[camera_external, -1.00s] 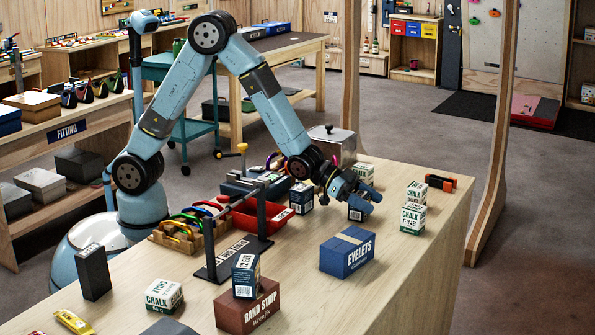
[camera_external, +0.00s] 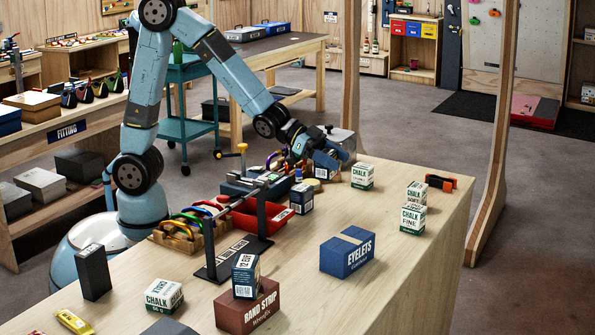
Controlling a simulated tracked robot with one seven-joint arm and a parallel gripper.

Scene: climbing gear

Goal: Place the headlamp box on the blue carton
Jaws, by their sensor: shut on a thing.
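The box seems to be held above the table, beside a metal container. The blue carton (camera_external: 347,255), marked EYELETS, sits on the table nearer the camera and to the right. Its top is bare, with a tan strip across it.
A similar dark box (camera_external: 301,200) stands by the red tray (camera_external: 247,219). A chalk box (camera_external: 362,177) is just right of my gripper, and stacked chalk boxes (camera_external: 413,218) are farther right. A black rack (camera_external: 232,260) stands left. Table around the blue carton is clear.

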